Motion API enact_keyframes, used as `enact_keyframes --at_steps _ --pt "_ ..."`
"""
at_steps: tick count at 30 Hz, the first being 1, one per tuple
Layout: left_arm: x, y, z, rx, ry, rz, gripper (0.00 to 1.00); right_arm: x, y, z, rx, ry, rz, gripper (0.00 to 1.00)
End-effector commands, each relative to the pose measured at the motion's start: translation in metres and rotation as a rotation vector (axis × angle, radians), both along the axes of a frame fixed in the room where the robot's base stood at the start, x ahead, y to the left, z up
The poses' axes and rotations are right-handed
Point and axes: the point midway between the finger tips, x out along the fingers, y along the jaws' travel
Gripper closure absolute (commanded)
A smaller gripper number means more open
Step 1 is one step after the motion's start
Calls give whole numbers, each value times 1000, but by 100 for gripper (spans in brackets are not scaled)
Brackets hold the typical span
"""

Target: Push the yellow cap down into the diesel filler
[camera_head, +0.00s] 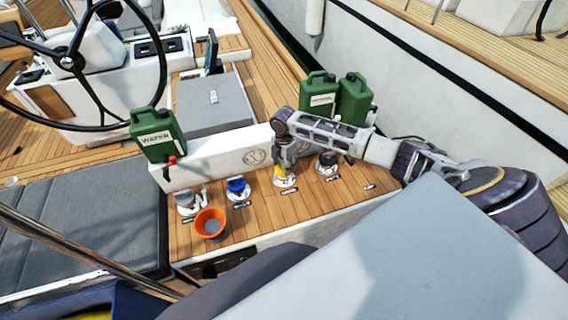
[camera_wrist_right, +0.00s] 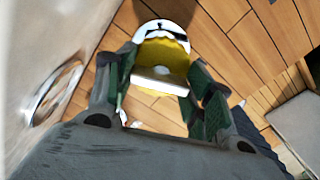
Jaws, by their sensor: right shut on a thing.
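The yellow cap (camera_head: 286,171) is at the diesel filler (camera_head: 286,183), a pale ring set in the teak deck. In the right wrist view the yellow cap (camera_wrist_right: 163,55) has a pale grip bar across it, and the filler's white rim (camera_wrist_right: 165,29) shows beyond it. My right gripper (camera_head: 283,158) reaches down over the cap. Its two green-padded fingers (camera_wrist_right: 157,84) are shut on the cap, one at each side of the bar. I cannot tell how deep the cap sits in the filler. My left gripper is not in view.
A blue-capped filler (camera_head: 238,186), a grey fitting (camera_head: 189,202) and an orange cup (camera_head: 210,223) stand to the left. A black-capped filler (camera_head: 327,162) is to the right. Green canisters (camera_head: 158,133) (camera_head: 319,96) stand behind, along the white ledge (camera_head: 205,163).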

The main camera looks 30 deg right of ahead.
Motion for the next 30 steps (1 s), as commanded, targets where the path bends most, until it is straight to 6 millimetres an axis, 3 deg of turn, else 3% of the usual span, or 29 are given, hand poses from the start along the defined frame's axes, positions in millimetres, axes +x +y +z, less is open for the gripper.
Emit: enact_keyframes --at_steps 29,30 --pt "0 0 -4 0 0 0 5 0 0 -11 0 0 0 76" --pt "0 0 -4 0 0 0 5 0 0 -11 0 0 0 46"
